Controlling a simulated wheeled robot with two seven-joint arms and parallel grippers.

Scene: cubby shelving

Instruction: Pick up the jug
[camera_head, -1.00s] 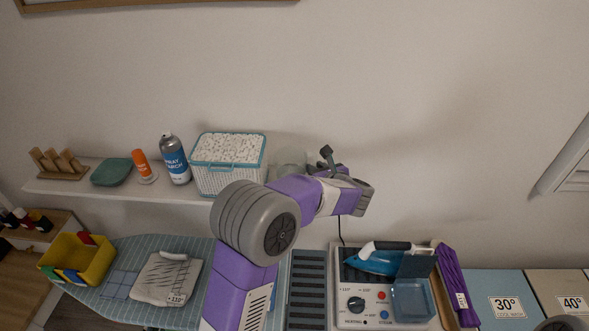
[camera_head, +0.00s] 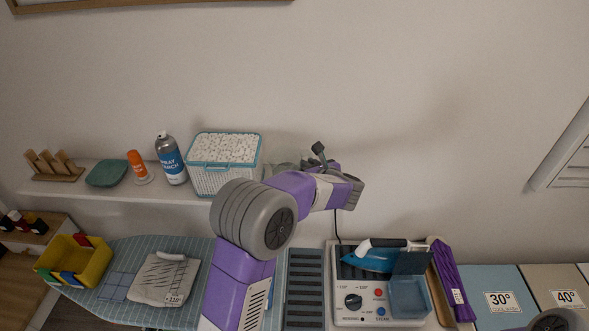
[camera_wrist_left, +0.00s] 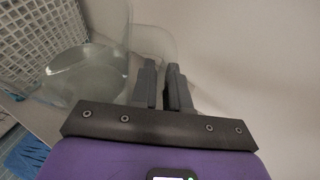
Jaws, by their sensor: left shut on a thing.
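The jug (camera_wrist_left: 85,75) is clear glass and shows at the left of the left wrist view, with its handle reaching toward my fingers. In the head view the jug (camera_head: 286,159) is a faint glass shape on the wall shelf, partly hidden behind my arm. My left gripper (camera_wrist_left: 162,78) has its two dark fingers close together at the handle, shut on it. The thin glass between the fingers is hard to make out. I cannot tell whether the jug still touches the shelf. My right gripper is out of view.
A white basket (camera_head: 226,165) of white pellets stands close left of the jug on the shelf (camera_head: 110,190). Further left are a spray starch can (camera_head: 171,160), an orange-capped bottle (camera_head: 138,166) and a green dish (camera_head: 106,173). Below is an iron (camera_head: 374,257). The wall right of the jug is clear.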

